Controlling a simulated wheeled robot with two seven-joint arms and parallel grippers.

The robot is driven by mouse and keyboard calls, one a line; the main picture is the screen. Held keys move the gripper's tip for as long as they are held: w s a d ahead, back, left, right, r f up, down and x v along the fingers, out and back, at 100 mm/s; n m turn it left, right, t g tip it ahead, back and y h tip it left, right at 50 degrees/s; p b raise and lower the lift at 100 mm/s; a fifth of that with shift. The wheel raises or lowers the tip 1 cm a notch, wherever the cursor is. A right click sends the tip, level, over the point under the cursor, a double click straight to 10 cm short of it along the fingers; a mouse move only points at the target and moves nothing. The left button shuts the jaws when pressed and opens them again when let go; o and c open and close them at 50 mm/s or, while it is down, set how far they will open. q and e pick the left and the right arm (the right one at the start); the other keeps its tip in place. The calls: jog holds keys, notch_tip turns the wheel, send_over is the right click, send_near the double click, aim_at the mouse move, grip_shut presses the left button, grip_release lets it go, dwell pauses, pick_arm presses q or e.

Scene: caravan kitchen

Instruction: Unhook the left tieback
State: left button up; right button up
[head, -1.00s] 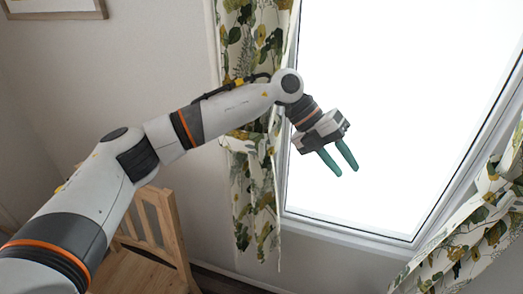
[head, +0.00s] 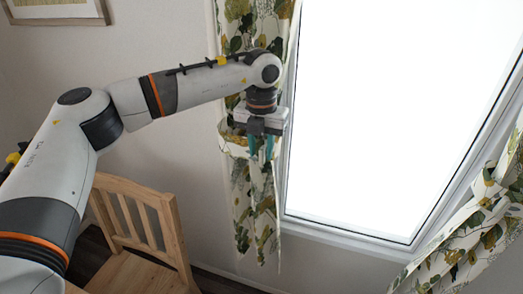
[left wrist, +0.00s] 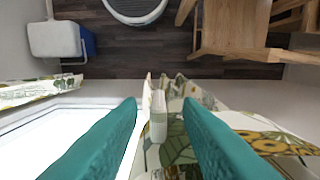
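The left curtain (head: 243,205) with a leaf print hangs at the left side of the bright window. A band of the same print, which looks like the left tieback (head: 233,143), goes around it at mid-height. My left gripper (head: 261,158) points down in front of the curtain at the band's height, partly hiding it. In the left wrist view its two teal fingers are apart, with a pale upright piece (left wrist: 158,118) and patterned cloth showing between and beyond them. I cannot tell whether the fingers touch it. The hook cannot be made out. My right gripper is not in view.
The window (head: 385,120) is right of the curtain, with the right curtain (head: 470,225) beyond it. A wooden chair (head: 140,225) stands below my left arm. The left wrist view shows a blue and white cool box (left wrist: 58,40) and a round white object (left wrist: 135,8) on the floor.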

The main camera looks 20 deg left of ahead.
pick_arm(q)
jog(key=shift+f, duration=1.2)
grip_shut()
